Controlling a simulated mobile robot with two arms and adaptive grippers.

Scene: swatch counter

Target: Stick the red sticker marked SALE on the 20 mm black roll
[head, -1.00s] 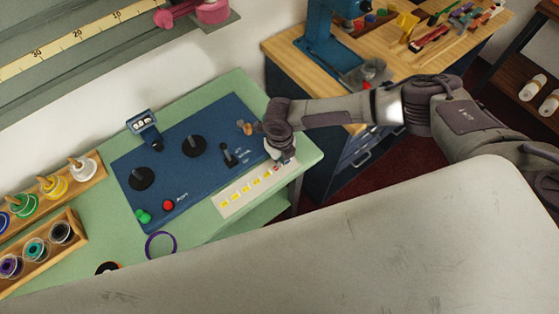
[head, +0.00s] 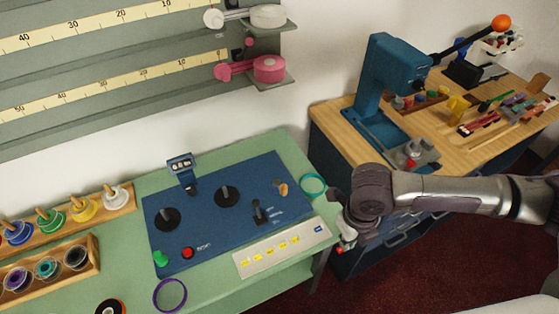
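My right gripper (head: 341,243) is just off the right edge of the green counter, above the floor, fingers pointing down. A small red patch, apparently the red sticker (head: 340,249), shows at its fingertips; its lettering is too small to read. The sticker card (head: 270,262) lies on the counter's front right with several yellow stickers and a blue one. A black roll with an orange core (head: 110,307) lies at the bottom edge, partly cut off. Another dark roll (head: 76,255) stands in the lower wooden rack. No roll width is readable. My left gripper is out of view.
A blue mat (head: 205,245) with black spindles covers the counter's middle. A purple ring (head: 169,295) lies in front, a teal ring (head: 313,186) at the right edge. Wooden racks of coloured rolls stand left. A wooden bench (head: 335,115) with a blue press stands right.

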